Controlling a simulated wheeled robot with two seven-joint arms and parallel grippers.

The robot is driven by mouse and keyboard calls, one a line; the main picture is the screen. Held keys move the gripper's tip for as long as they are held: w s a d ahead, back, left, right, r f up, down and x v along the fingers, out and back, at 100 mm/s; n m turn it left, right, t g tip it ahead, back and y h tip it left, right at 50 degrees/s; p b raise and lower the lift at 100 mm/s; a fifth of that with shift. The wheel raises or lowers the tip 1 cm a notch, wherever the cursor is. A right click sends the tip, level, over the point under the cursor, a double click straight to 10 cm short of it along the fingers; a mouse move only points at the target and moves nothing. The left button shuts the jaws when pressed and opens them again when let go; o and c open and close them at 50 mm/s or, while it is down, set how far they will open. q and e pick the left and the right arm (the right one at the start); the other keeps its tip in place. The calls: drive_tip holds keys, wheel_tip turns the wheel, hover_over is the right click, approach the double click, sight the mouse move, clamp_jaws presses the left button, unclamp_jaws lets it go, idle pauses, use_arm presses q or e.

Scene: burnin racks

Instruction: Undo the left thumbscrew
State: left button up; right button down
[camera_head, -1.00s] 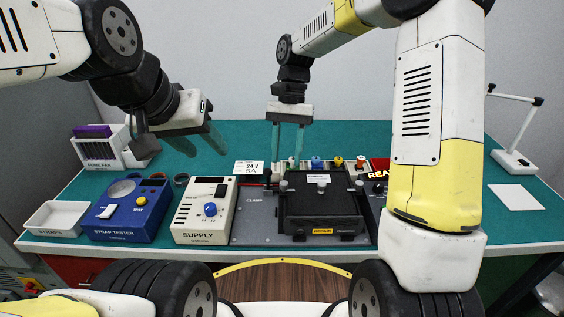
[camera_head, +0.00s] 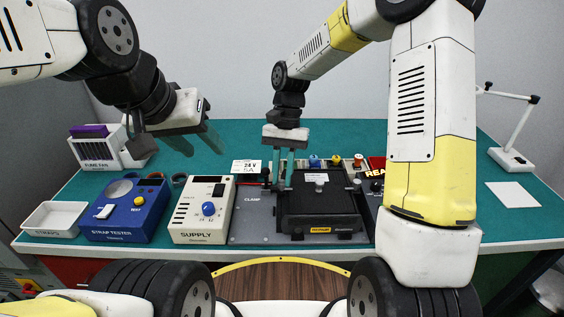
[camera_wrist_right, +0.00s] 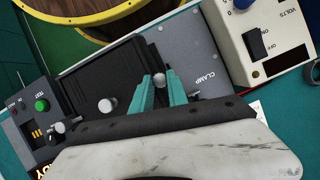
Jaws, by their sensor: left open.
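The black unit (camera_head: 318,212) sits on the grey clamp plate (camera_head: 252,225), with silver thumbscrews along its far side. The left thumbscrew (camera_wrist_right: 159,80) is between the teal fingertips of my right gripper (camera_wrist_right: 159,88) in the wrist view, and the fingers look closed on it. In the head view my right gripper (camera_head: 281,184) points straight down at the unit's left far corner and hides most of that screw. The middle thumbscrew (camera_head: 319,184) and right thumbscrew (camera_head: 355,184) stand clear. My left gripper (camera_head: 198,142) is open and empty above the table's back left.
Left of the plate stand the cream supply box (camera_head: 203,208), the blue strap tester (camera_head: 124,208) and a white straps tray (camera_head: 55,217). A white 24 V card (camera_head: 246,167) and coloured knobs are behind the unit. A fume fan (camera_head: 97,149) is at the far left.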

drive_tip(key=shift+n, duration=0.4)
drive_tip(key=n+h, duration=0.1)
drive_tip(key=n, duration=0.2)
drive_tip(key=shift+a+n+h, duration=0.2)
drive_tip(key=shift+n+h, duration=0.2)
drive_tip(key=n+h, duration=0.1)
drive_tip(key=n, duration=0.3)
drive_tip(key=shift+a+n+h, duration=0.1)
drive_tip(key=shift+n+h, duration=0.2)
drive_tip(key=shift+h, duration=0.1)
drive_tip(key=n, duration=0.2)
drive_tip(key=n+t+h, duration=0.1)
drive_tip(key=n, duration=0.1)
drive_tip(key=shift+s+a+t, duration=0.1)
drive_tip(key=shift+s+t, duration=0.05)
drive_tip(key=shift+t, duration=0.15)
drive_tip(key=n, duration=0.2)
drive_tip(key=n+t, duration=0.1)
drive_tip(key=n, duration=0.1)
drive_tip(key=shift+s+n+t+h, duration=0.1)
drive_tip(key=shift+n+t+h, duration=0.2)
drive_tip(key=c, duration=1.3)
unclamp_jaws()
